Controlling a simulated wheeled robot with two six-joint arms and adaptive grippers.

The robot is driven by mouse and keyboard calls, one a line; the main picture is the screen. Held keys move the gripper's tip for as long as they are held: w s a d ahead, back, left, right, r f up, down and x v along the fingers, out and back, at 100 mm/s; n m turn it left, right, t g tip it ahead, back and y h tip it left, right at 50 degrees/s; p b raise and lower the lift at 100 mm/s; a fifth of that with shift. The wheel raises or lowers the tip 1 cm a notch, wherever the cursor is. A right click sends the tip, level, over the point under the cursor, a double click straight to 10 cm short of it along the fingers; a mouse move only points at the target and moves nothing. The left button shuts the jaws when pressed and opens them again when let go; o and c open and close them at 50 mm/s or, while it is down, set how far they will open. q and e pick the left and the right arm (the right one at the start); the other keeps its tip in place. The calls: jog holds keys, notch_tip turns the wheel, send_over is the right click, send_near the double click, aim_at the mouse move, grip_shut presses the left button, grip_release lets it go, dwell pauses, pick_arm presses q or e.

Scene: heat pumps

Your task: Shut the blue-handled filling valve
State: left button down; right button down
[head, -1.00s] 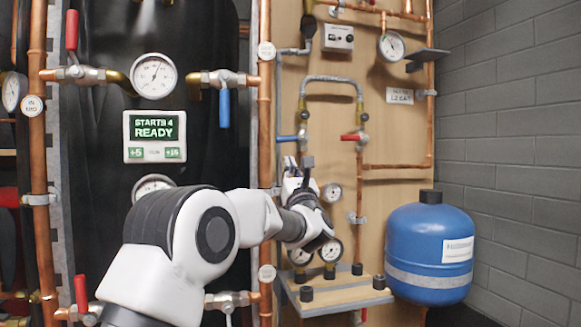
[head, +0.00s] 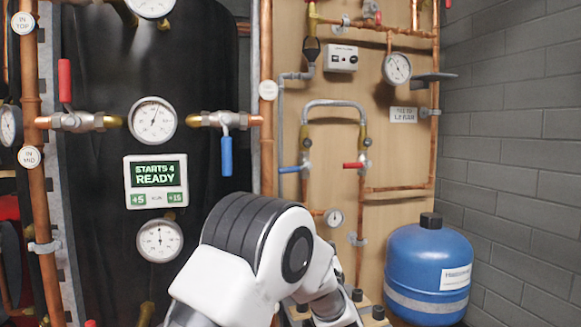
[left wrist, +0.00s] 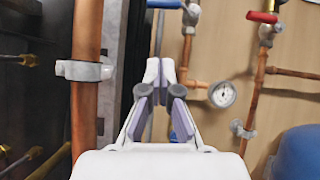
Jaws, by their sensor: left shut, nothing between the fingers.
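The filling loop is a grey arched hose (head: 335,104) on the wooden board. At its left leg is a valve with a blue handle (head: 289,169), which points left, level, across the vertical pipe. In the left wrist view the blue handle (left wrist: 163,3) is at the top edge, beyond my fingertips. My left gripper (left wrist: 160,68) is shut and empty, apart from the handle. In the head view its arm hides its fingers. My right gripper is in neither view.
A red-handled valve (head: 355,165) sits on the loop's right leg. A small gauge (head: 333,218) is below. Another blue handle (head: 226,156) hangs down at the black tank. A thick copper pipe (left wrist: 86,80) runs left of my gripper. A blue vessel (head: 430,265) stands right.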

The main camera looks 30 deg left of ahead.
aim_at(288, 172)
pick_arm(q)
jog(key=s+d+r+b+x, duration=0.1)
jog(key=r+x, duration=0.1)
jog(key=x, duration=1)
jog(key=shift+w+a, duration=0.2)
jog(key=shift+a, duration=0.05)
jog(key=shift+r, duration=0.15)
jog(key=shift+s+a+r+m+t+h+b, duration=0.15)
jog(key=shift+r+m+t+h+b, duration=0.2)
jog(key=shift+r+m+t+h, duration=0.65)
jog(key=shift+f+y, duration=0.15)
jog(key=shift+y, duration=0.15)
